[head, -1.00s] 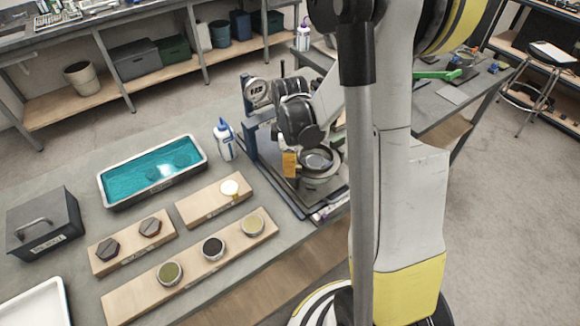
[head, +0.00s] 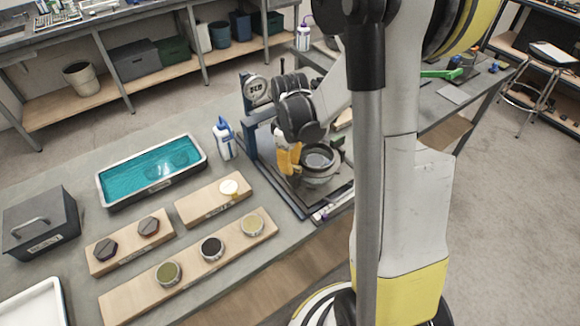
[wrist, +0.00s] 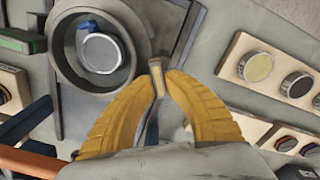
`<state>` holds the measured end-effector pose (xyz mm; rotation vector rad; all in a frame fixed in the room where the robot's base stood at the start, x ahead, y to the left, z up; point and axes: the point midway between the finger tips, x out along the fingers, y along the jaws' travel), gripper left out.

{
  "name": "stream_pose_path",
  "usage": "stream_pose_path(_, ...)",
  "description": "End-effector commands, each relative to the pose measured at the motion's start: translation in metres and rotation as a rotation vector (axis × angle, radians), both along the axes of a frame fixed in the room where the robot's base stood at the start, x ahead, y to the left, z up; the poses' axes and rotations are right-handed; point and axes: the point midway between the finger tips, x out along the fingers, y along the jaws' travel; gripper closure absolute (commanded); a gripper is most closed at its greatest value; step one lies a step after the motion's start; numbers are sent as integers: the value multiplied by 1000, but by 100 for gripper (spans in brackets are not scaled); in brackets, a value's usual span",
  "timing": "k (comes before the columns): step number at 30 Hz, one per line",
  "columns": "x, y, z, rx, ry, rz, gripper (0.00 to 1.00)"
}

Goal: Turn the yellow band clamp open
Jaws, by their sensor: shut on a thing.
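A round grey housing (wrist: 98,50) with a wide rim and a pale disc inside fills the upper left of the wrist view. It also stands on the bench fixture in the head view (head: 318,162). A short clamp lever (wrist: 155,74) with a yellowish face sits at the right side of its rim. My gripper (wrist: 164,82) has its two ribbed yellow fingers closed on this lever, one on each side. In the head view my gripper (head: 288,158) is at the left side of the housing. The rest of the band is not clear.
A blue-framed fixture with a dial gauge (head: 257,89) stands behind the housing. A white and blue bottle (head: 224,139) is close on its left. Wooden boards with round caps (head: 190,267), a teal-filled tray (head: 110,190) and a grey box (head: 40,225) occupy the bench further left.

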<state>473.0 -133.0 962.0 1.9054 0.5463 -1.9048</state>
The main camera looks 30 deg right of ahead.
Motion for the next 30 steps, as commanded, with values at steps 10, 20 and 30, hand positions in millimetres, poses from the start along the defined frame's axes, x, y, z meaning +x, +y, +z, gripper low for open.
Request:
stream_pose_path(10, 0, -1, -1, 0, 0, -206, 100)
stream_pose_path(20, 0, -1, 0, 0, 0, -277, 100)
stream_pose_path(30, 0, -1, 0, 0, 0, -279, 100)
